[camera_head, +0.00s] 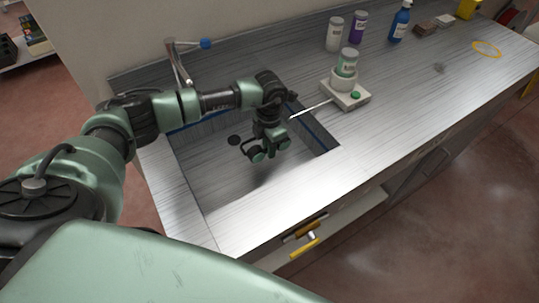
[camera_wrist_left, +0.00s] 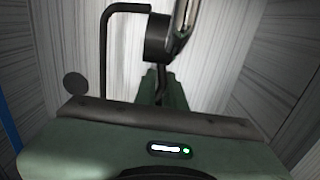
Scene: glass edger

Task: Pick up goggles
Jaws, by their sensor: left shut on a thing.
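My left gripper (camera_head: 266,144) reaches down into the metal sink (camera_head: 240,190) and is shut on a dark thing, which I take to be the goggles (camera_wrist_left: 157,40). In the left wrist view, the goggles show as a black rounded cup with a shiny rim and a thin black bent band to the left, at the tips of my left gripper (camera_wrist_left: 160,78). In the head view they are small and dark at the gripper's end, hard to tell from the fingers. Part of them is cut off by the wrist view's top edge. My right gripper is not in view.
The sink's walls and front rim surround the gripper; a faucet (camera_head: 180,65) stands at its back left. Right of the sink is a white device (camera_head: 346,95) with a jar (camera_head: 347,62) on it. Bottles (camera_head: 357,27) stand behind. The counter's right part is mostly clear.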

